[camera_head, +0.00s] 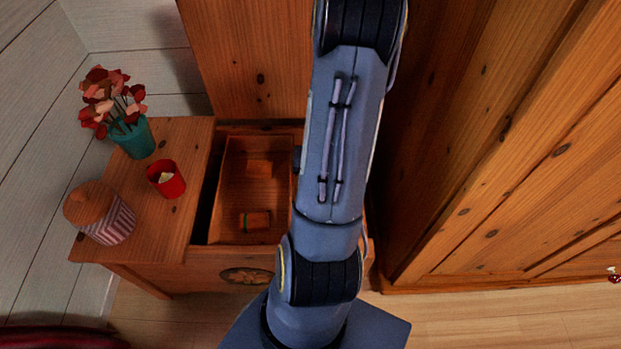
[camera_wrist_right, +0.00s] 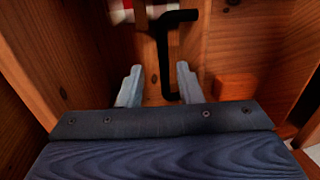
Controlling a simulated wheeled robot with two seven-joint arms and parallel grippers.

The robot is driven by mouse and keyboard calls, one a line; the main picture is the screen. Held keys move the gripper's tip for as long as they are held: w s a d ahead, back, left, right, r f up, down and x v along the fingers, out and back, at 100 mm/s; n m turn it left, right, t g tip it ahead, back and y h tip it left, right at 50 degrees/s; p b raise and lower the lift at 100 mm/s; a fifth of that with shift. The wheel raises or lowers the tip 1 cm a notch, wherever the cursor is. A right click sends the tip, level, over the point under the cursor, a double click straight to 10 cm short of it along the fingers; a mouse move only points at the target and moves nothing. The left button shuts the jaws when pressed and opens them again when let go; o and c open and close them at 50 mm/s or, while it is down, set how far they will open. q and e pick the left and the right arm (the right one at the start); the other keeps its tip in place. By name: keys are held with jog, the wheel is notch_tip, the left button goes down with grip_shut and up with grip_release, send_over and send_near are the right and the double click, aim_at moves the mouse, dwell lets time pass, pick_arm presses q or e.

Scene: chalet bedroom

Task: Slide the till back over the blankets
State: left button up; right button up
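The till (camera_head: 228,190) is a shallow wooden tray inside an open wooden chest (camera_head: 212,262). A dark gap shows along its left side, and its right part is hidden behind my right arm. My left gripper is out of view.
A wooden top (camera_head: 185,137) at left holds a teal flower vase (camera_head: 135,138), a red cup (camera_head: 166,179) and a striped jar (camera_head: 109,220). A wooden wardrobe (camera_head: 500,140) closes off the right. An orange block (camera_wrist_right: 235,87) sits right of my fingers.

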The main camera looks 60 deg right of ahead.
notch_tip(320, 180, up, 7)
jog(key=s+p, duration=0.1)
jog(key=p, duration=0.2)
jog(key=shift+s+d, duration=0.15)
jog(key=shift+d, duration=0.2)
